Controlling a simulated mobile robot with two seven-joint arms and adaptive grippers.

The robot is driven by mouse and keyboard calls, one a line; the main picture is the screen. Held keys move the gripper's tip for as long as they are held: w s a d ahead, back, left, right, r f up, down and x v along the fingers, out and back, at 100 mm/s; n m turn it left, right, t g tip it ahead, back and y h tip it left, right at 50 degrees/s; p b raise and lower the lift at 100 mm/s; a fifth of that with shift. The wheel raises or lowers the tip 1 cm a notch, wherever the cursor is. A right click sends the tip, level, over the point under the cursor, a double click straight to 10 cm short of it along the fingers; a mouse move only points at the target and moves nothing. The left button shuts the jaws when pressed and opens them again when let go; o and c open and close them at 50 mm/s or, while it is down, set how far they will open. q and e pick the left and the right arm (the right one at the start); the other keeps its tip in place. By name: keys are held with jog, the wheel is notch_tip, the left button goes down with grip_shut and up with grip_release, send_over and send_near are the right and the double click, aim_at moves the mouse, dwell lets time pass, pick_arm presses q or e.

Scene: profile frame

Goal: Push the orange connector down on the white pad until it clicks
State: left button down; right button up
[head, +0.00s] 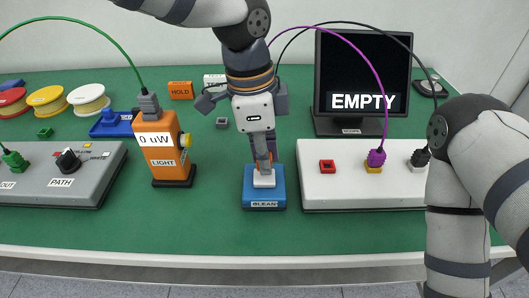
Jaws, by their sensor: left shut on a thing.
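My left gripper (264,168) reaches down from above, its fingers closed over a small blue block (279,193) with a label at its front. A white pad (264,181) sits on top of the block, just under the fingertips. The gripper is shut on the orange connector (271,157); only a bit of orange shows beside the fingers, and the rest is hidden. I cannot tell whether the connector touches the pad. My right arm stands at the right edge; its gripper is out of the picture.
An orange light meter (160,144) reading 0 uW stands left of the block. A white panel (345,189) with several coloured sockets and a purple plug (376,158) is to the right. A monitor (361,74) reading EMPTY stands behind. A grey box (85,182) sits at left.

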pick_arm(q)
jog(key=shift+f, duration=0.85)
dwell(1.1)
jog(key=shift+r+p, duration=0.5)
jog(key=shift+r, duration=2.55)
